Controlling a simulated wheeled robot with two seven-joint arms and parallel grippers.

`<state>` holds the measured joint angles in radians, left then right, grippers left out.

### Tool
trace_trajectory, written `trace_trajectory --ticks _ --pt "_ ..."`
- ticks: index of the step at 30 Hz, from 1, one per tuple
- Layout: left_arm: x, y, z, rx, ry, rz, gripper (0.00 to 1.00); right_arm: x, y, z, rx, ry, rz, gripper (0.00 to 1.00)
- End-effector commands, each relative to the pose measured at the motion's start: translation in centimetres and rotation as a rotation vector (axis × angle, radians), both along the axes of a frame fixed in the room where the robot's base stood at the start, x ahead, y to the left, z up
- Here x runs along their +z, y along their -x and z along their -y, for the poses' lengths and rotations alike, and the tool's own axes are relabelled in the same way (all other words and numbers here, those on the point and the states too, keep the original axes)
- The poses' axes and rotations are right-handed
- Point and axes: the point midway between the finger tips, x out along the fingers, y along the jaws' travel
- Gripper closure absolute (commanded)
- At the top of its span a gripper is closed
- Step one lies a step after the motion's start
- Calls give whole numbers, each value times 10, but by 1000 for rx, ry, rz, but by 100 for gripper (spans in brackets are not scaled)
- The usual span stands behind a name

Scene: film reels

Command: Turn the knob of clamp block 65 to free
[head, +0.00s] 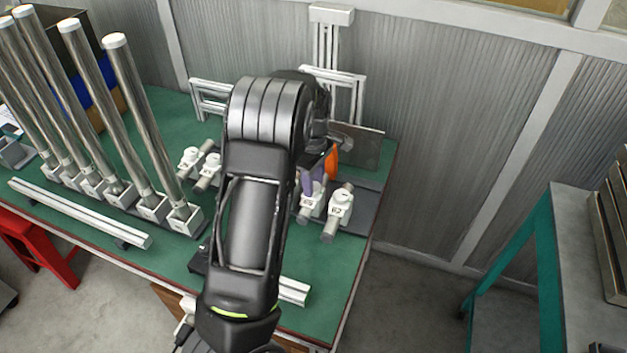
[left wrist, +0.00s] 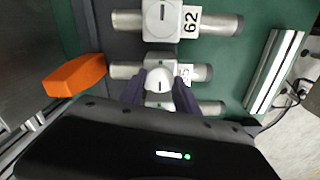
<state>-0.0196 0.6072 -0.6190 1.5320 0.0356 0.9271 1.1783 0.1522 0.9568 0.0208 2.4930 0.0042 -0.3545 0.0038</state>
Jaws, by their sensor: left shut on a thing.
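Clamp block 65 is a white block on a grey rod (left wrist: 126,71). Its label (left wrist: 184,75) is partly covered in the left wrist view, leaving only the 5 readable. Its round white knob (left wrist: 158,80) has a short dark mark. My left gripper (left wrist: 158,90) is shut on this knob, with a dark purple finger at each side. In the head view my left gripper (head: 314,184) reaches down over the block (head: 307,211), and my arm hides much of the area. The right gripper is not in view.
Clamp block 62 (head: 340,204) stands beside it, also in the left wrist view (left wrist: 163,20). An orange piece (left wrist: 75,76) is close by. More clamp blocks (head: 190,159) stand left of my arm. Tall metal tubes (head: 90,100) stand on the green bench (head: 320,285).

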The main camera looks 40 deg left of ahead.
Motion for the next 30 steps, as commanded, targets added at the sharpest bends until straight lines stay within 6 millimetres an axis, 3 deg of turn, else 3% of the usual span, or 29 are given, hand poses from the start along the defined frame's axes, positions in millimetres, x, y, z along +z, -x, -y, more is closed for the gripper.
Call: trace_trajectory --ticks 14,15,22,30 --pt "0 0 0 21 0 2 100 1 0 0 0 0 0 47" --pt "0 0 0 21 0 2 60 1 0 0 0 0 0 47" --pt "0 0 0 19 0 1 41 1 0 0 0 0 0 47" --pt "1 0 0 18 0 1 41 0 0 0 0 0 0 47"
